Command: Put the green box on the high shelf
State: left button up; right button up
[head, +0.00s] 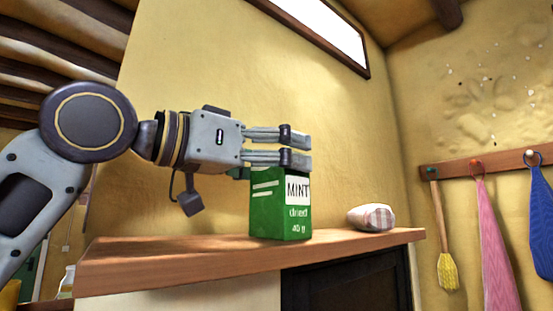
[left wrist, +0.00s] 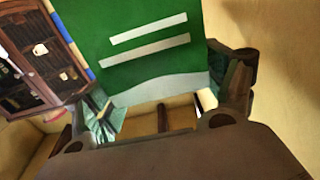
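The green box (head: 280,212), with a white MINT label, stands upright on the wooden high shelf (head: 190,260). Its striped side fills the upper middle of the left wrist view (left wrist: 150,45). My left gripper (head: 295,149) reaches in from the left, level with the top of the box. Its fingers are apart, with a clear gap between them in the left wrist view (left wrist: 158,112). The near finger hides part of the box's top edge, and I cannot tell whether it touches. My right gripper is not in view.
A small pale striped packet (head: 372,217) lies on the shelf to the right of the box. A dark cabinet (head: 345,285) is below. Cloths and a brush hang from a peg rail (head: 510,158) on the right wall. The shelf is bare left of the box.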

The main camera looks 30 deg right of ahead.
pick_arm(q)
jog(key=shift+o, duration=0.6)
jog(key=shift+r, duration=0.1)
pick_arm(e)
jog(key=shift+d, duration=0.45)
pick_arm(q)
jog(key=shift+a, duration=0.15)
jog(key=shift+a, duration=0.2)
jog(key=s+a+b, duration=0.1)
jog(key=a+b, duration=0.1)
jog(key=a, duration=0.9)
jog(key=shift+a, duration=0.15)
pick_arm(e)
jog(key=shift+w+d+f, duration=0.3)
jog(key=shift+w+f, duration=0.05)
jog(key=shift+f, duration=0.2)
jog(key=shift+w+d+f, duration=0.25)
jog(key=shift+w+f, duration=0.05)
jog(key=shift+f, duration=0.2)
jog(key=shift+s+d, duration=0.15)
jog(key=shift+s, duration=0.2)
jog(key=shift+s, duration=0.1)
